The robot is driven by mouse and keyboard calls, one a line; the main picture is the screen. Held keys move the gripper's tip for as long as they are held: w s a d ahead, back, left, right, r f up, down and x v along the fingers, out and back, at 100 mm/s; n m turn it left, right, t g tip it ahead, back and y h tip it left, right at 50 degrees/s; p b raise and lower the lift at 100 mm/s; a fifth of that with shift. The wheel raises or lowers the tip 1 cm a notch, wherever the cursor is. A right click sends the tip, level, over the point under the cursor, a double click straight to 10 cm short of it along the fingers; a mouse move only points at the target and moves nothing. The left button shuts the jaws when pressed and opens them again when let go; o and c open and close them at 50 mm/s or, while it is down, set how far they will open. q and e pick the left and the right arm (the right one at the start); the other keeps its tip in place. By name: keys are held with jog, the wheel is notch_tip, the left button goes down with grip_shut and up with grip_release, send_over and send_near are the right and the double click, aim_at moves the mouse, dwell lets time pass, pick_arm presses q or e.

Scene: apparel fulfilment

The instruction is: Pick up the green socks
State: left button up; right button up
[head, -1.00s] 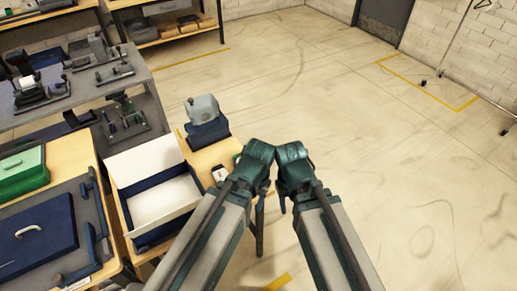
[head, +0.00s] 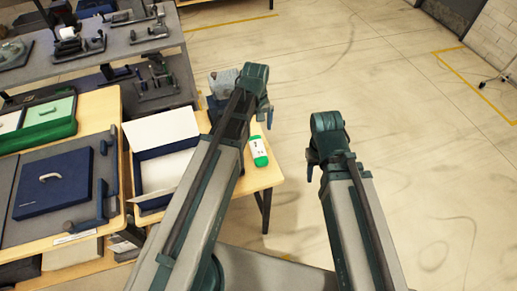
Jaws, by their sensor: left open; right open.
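The green socks (head: 259,151) appear as a small green bundle with a white label or band. They lie near the right edge of the wooden table (head: 245,184). My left gripper (head: 265,116) is open and empty, above and beyond the socks in the head view, apart from them. Its arm crosses in front of part of the table. My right gripper (head: 311,166) is open and empty, to the right of the socks and past the table edge, over the floor.
An open box (head: 163,133) with a white lid and blue sides stands left of my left arm. A grey device (head: 223,82) is partly hidden behind that arm. A blue case (head: 54,185) and a green box (head: 48,120) lie farther left. The floor right of the table is clear.

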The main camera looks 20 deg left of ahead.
aim_at(258, 148)
pick_arm(q)
notch_tip(258, 148, down, 9)
jog(key=b, duration=0.8)
jog(key=shift+r+b, duration=0.1)
jog(key=shift+b, duration=0.25)
jog(key=shift+d, duration=0.1)
jog(key=f+b, duration=0.5)
jog(key=shift+w+d+f, duration=0.1)
jog(key=shift+w+d, duration=0.05)
jog(key=shift+w, duration=0.1)
jog(key=c, duration=1.4)
